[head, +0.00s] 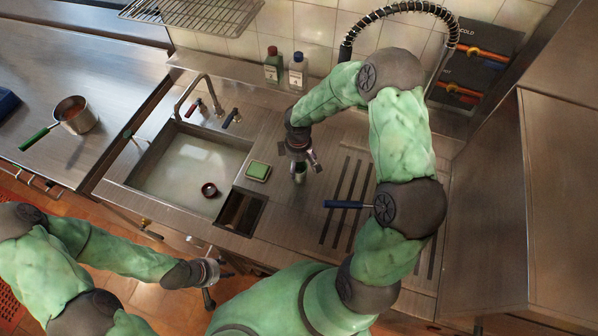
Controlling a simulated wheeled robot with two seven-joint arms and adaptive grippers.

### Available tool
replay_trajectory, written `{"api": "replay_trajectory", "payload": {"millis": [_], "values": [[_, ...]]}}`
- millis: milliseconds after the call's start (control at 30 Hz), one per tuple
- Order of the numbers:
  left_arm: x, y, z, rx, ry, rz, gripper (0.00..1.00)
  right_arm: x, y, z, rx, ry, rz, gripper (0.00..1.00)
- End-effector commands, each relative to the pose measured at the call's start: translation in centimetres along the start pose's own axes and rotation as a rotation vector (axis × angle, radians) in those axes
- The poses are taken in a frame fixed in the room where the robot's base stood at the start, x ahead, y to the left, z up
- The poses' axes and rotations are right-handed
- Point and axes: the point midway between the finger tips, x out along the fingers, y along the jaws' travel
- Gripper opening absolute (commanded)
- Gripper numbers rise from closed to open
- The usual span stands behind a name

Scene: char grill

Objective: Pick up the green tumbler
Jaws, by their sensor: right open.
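The green tumbler (300,178) is small and stands on the steel counter right of the sink, directly below my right gripper. My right gripper (304,165) is open and points down, its fingers at the tumbler's top. The fingers partly hide the tumbler, and I cannot tell whether they touch it. My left gripper (220,284) is low at the front, before the counter's edge; its fingers look spread and empty.
A green sponge (258,171) lies left of the tumbler, by the sink (150,183). Two bottles (273,65) (298,71) stand behind. A blue-handled tool (343,204) lies to the right on the grooved drainboard. A pot (76,115) stands far left.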

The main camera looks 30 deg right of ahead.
Motion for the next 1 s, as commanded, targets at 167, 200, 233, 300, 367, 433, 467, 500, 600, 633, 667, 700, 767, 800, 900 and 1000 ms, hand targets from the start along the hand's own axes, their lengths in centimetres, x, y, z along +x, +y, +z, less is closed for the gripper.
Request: {"api": "replay_trajectory", "payload": {"millis": [167, 200, 233, 300, 367, 433, 467, 500, 600, 633, 667, 700, 767, 800, 900, 1000], "values": [[-0.1, 0.1, 0.0, 0.000, 0.000, 0.000, 0.40, 1.5, 0.2, 0.1, 0.000, -0.001, -0.001, 0.78], [-0.2, 0.1, 0.0, 0.000, 0.000, 0.000, 0.40, 2.1, 0.3, 0.1, 0.001, -0.001, -0.002, 0.78], [-0.2, 0.1, 0.0, 0.000, 0.000, 0.000, 0.40, 2.6, 0.4, 0.1, 0.001, -0.001, -0.001, 0.78], [-0.3, 0.1, 0.0, 0.000, 0.000, 0.000, 0.40, 3.6, 0.5, 0.1, 0.000, -0.001, -0.002, 0.78], [-0.2, 0.1, 0.0, 0.000, 0.000, 0.000, 0.40, 4.4, 0.6, 0.0, -0.001, -0.001, -0.001, 0.78], [-0.2, 0.1, 0.0, 0.000, 0.000, 0.000, 0.40, 5.0, 0.6, 0.0, 0.001, 0.000, 0.000, 0.78], [-0.2, 0.1, 0.0, 0.000, 0.000, 0.000, 0.40, 5.2, 0.6, 0.0, 0.000, 0.000, 0.000, 0.78], [-0.2, 0.1, 0.0, 0.000, 0.000, 0.000, 0.40, 5.4, 0.6, 0.0, 0.000, 0.000, 0.001, 0.78], [-0.2, 0.1, 0.0, 0.000, 0.000, 0.000, 0.40, 5.5, 0.6, 0.0, 0.000, 0.001, 0.001, 0.78], [-0.2, 0.1, 0.0, 0.000, 0.000, 0.000, 0.40, 5.5, 0.6, 0.0, 0.000, 0.001, 0.002, 0.78], [-0.2, 0.1, 0.0, 0.000, 0.000, 0.000, 0.40, 5.5, 0.6, 0.0, 0.000, 0.001, 0.002, 0.78], [-0.2, 0.1, 0.0, 0.000, 0.000, 0.000, 0.40, 5.5, 0.6, 0.0, 0.000, 0.001, 0.001, 0.78], [-0.2, 0.1, 0.0, 0.000, 0.000, 0.000, 0.40, 5.5, 0.6, 0.0, 0.000, 0.001, 0.001, 0.75], [-0.2, 0.1, 0.0, 0.000, 0.000, 0.000, 0.40, 5.5, 0.6, 0.0, 0.000, 0.001, 0.001, 0.64], [-0.2, 0.1, 0.0, 0.000, 0.000, 0.000, 0.40, 5.5, 0.6, 0.0, 0.000, 0.001, 0.001, 0.35], [-0.2, 0.1, 0.0, 0.000, 0.000, 0.000, 0.40, 5.5, 0.6, 0.0, 0.000, 0.001, 0.001, 0.15]]}}
